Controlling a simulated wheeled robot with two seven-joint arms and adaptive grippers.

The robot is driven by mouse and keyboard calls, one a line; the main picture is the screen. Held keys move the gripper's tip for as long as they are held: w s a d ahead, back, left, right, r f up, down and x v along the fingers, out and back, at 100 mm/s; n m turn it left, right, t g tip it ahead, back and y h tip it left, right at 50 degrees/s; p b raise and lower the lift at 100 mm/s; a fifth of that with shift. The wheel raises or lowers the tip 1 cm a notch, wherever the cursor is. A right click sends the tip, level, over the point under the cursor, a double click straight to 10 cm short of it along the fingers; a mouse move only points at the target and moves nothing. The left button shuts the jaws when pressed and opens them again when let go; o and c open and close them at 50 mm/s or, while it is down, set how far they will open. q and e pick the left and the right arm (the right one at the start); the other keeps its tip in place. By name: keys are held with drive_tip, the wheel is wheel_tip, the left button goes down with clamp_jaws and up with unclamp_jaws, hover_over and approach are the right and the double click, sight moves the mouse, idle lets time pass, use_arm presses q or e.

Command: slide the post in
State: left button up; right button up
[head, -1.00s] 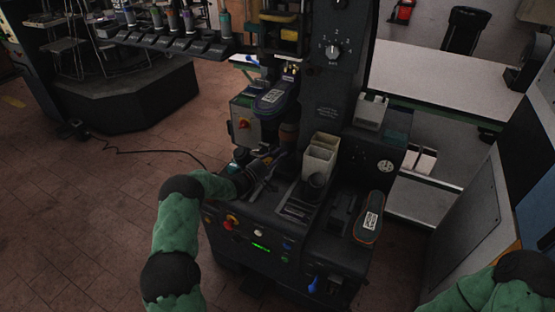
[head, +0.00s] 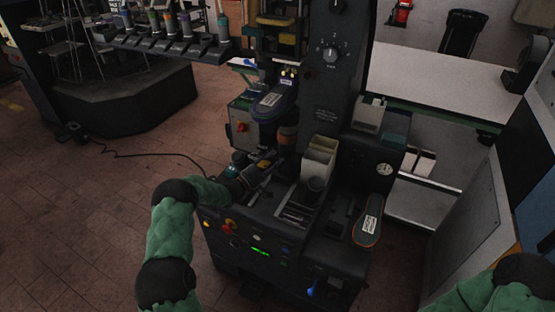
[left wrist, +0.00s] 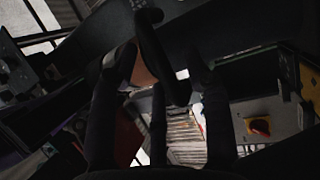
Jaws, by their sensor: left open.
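The post (head: 288,139) appears to be the short brown cylinder under the dark shoe piece (head: 271,102) on the press. It stands at the front of the black press column. My left gripper (head: 266,167) is open, just in front of and below the post, above the press table. A brown surface (left wrist: 143,72), probably the post, shows in the left wrist view, partly hidden behind dark finger parts. I cannot tell whether the fingers touch it. My right gripper is out of view; only my right arm shows at the lower right.
An orange-edged sole (head: 368,219) lies on the right ledge. Buttons (head: 231,225) line the press front.

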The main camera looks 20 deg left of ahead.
use_arm(q)
drive_tip(key=v, duration=1)
drive_tip(key=shift+a, duration=0.1)
